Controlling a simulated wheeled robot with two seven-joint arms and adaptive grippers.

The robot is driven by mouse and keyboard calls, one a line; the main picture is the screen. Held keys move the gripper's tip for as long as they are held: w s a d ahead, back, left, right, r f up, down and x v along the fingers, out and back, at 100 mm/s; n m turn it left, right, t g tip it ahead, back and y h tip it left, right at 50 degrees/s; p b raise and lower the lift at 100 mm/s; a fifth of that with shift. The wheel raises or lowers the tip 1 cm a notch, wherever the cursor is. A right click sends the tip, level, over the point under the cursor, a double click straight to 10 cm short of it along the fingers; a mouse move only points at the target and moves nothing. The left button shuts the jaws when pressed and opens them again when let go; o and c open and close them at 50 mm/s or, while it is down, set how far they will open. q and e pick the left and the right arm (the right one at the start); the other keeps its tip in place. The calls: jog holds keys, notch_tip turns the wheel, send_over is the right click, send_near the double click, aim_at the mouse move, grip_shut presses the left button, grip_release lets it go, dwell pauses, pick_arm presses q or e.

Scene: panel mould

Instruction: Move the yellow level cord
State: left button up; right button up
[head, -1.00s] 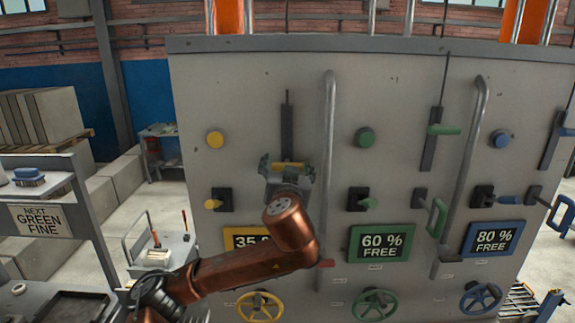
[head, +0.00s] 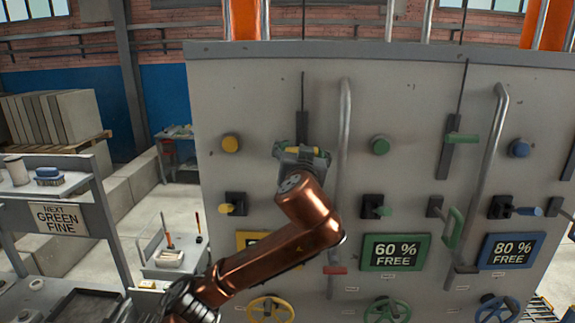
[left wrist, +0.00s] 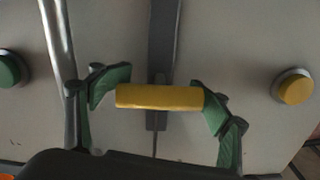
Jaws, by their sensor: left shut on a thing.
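The yellow level cord has a yellow bar handle (left wrist: 160,97) in front of a dark upright strip (left wrist: 163,40) on the grey panel. In the left wrist view, the green pads of my left gripper (left wrist: 158,98) are shut on the handle's two ends. In the head view, my left gripper (head: 302,153) is at the panel, and a bit of the yellow handle (head: 289,149) shows beside it. The thin dark cord (head: 303,92) runs up from the strip's top. My arm hides the strip's lower part. My right gripper is not in view.
A grey upright pipe (head: 344,110) stands close right of my left gripper. A yellow button (head: 230,144) is to its left and a yellow lever (head: 227,209) lower left. A green-handled cord (head: 461,138) hangs further right. Yellow, green and blue signs and valve wheels sit lower.

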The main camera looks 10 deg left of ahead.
aim_at(302, 128)
pick_arm(q)
notch_tip(302, 128, up, 4)
jog(key=shift+d+r+p, duration=0.1)
jog(key=shift+p, duration=0.25)
jog(key=shift+r, duration=0.35)
jog(key=shift+c, duration=0.2)
jog(key=o, duration=1.7)
jog(key=shift+s, duration=0.2)
jog(key=shift+o, duration=0.9)
jog(key=shift+w, duration=0.1)
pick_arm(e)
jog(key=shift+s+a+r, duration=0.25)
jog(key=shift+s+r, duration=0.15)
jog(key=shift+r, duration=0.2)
